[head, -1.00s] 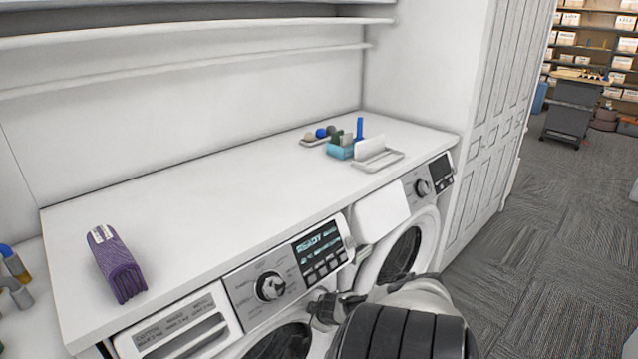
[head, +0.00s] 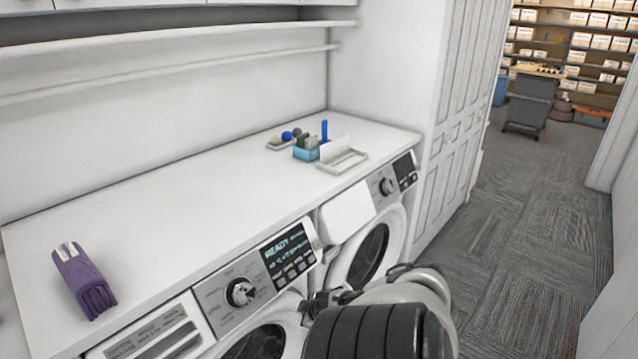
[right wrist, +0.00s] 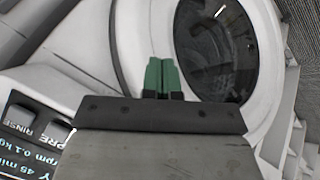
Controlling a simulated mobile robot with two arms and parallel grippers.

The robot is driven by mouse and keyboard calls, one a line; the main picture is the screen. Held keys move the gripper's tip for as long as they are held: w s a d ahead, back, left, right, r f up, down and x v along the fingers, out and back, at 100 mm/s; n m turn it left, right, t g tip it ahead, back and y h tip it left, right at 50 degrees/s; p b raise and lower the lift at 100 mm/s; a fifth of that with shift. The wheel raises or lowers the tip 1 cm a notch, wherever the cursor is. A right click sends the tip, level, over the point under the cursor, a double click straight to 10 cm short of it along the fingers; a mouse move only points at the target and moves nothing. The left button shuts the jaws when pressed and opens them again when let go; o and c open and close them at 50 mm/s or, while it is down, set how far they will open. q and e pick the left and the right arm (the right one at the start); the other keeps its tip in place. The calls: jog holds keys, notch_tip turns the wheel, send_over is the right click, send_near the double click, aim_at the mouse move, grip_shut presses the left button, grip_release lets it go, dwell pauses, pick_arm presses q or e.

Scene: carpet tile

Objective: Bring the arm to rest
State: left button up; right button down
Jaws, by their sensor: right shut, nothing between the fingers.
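My right arm comes in from the bottom of the head view. Its gripper (head: 322,302) is in front of the washing machines, below the counter's front edge. In the right wrist view the green fingertips (right wrist: 162,76) are pressed together with nothing between them. Behind them are a white machine front and a dark round door (right wrist: 216,48). My left gripper is not in view.
The white counter (head: 190,200) carries a purple folded item (head: 84,281) and, farther back, a blue box (head: 306,152) beside a small tray (head: 343,160). A washer (head: 240,293) stands below. Carpeted floor (head: 510,240) is open at right.

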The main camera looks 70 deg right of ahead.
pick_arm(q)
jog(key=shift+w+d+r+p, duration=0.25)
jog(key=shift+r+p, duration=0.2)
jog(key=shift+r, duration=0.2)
pick_arm(e)
jog(key=s+r, duration=0.3)
jog(key=shift+d+r, duration=0.25)
jog(key=s+a+f+g+y+b, duration=0.1)
jog(key=s+a+f, duration=0.5)
jog(key=a+f, duration=0.25)
jog(key=s+a+f+g, duration=0.2)
jog(key=s+a+f, duration=0.45)
jog(key=f, duration=0.35)
pick_arm(q)
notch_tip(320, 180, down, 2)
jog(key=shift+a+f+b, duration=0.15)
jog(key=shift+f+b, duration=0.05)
jog(key=shift+b, duration=0.5)
pick_arm(e)
jog(key=s+a+f+y, duration=0.1)
jog(key=a+f, duration=0.2)
jog(key=a, duration=0.6)
jog(key=s+a+f+g+y, duration=0.1)
jog(key=s+a+f, duration=0.1)
jog(key=a, duration=0.7)
jog(key=s+a+f+n+y, duration=0.1)
jog(key=a+f, duration=0.4)
jog(key=a, duration=0.5)
jog(key=shift+s+g+y, duration=0.25)
jog(key=shift+g+y, duration=0.05)
